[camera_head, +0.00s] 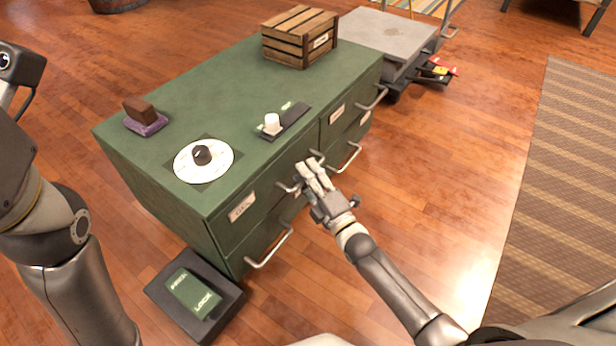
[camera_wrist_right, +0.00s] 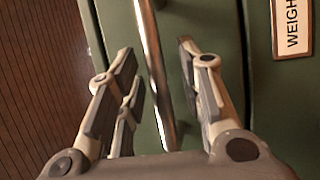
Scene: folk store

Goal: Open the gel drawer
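The green cabinet (camera_head: 160,180) has a top-left drawer with a white label (camera_head: 241,207) that seems to read "GEL". Its metal handle (camera_head: 286,187) is partly hidden behind my right gripper (camera_head: 308,178). In the right wrist view the handle bar (camera_wrist_right: 155,70) runs between the two fingers of my right gripper (camera_wrist_right: 158,85). The fingers are spread, with a visible gap on each side of the bar. The drawer front looks flush with the cabinet.
A neighbouring drawer bears a label (camera_wrist_right: 292,25) starting "WEIGH". Other handles stick out below (camera_head: 268,250) and to the right (camera_head: 374,98). A dark box (camera_head: 165,297) with a green top lies on the floor by the near corner.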

